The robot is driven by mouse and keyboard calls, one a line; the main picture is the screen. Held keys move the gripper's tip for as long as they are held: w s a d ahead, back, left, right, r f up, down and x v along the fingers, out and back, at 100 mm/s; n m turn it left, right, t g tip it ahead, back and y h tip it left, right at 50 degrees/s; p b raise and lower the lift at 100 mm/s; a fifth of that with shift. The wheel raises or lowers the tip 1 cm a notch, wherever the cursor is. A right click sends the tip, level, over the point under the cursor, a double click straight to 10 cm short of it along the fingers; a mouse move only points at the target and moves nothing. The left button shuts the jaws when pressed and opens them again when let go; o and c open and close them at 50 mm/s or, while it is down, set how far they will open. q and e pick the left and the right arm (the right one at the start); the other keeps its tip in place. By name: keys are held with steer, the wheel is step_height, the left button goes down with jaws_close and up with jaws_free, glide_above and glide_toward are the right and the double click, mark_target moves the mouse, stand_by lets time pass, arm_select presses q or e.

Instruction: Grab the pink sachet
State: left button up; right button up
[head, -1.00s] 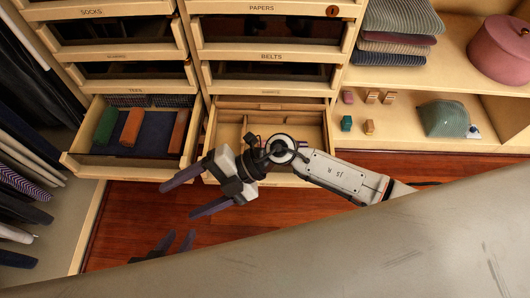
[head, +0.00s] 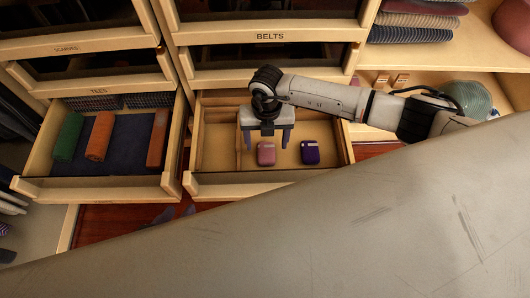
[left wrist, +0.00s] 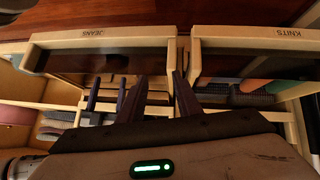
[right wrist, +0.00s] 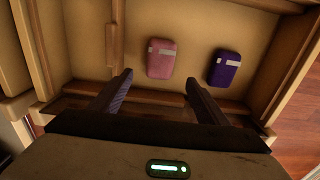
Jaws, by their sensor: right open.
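The pink sachet (head: 266,153) lies flat in the open wooden drawer (head: 222,187), left of a purple sachet (head: 310,152). My right gripper (head: 266,141) is open and empty above the drawer, its fingers pointing down by the pink sachet. In the right wrist view, the pink sachet (right wrist: 161,58) lies just beyond the open fingertips (right wrist: 158,80), roughly between them, with the purple one (right wrist: 226,69) to the right. My left gripper (head: 177,213) shows only its dark tips low in the head view. In the left wrist view its fingers (left wrist: 156,88) stand apart and empty.
Wooden dividers (right wrist: 112,45) stand at the drawer's left side. An open drawer (head: 95,189) of rolled clothes adjoins on the left. Closed-in drawers rise above, with the belts drawer (head: 269,37) overhead. Shelves with folded clothes (head: 415,22) are at the right.

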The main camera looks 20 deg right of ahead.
mark_target(266, 155)
step_height(266, 155, down, 7)
steer(key=b, duration=0.3)
steer(key=shift+r, duration=0.2)
steer(key=shift+f, duration=0.55)
arm_select(q)
steer(key=shift+w+d+f+m+g+h, duration=0.15)
steer(key=shift+d+f+m+g+h, duration=0.15)
steer(key=shift+d+f+m+g, duration=0.45)
steer(key=shift+d+f+n, duration=0.1)
steer(key=shift+d+n, duration=0.15)
arm_select(e)
steer(key=shift+c, duration=0.5)
steer(key=c, duration=1)
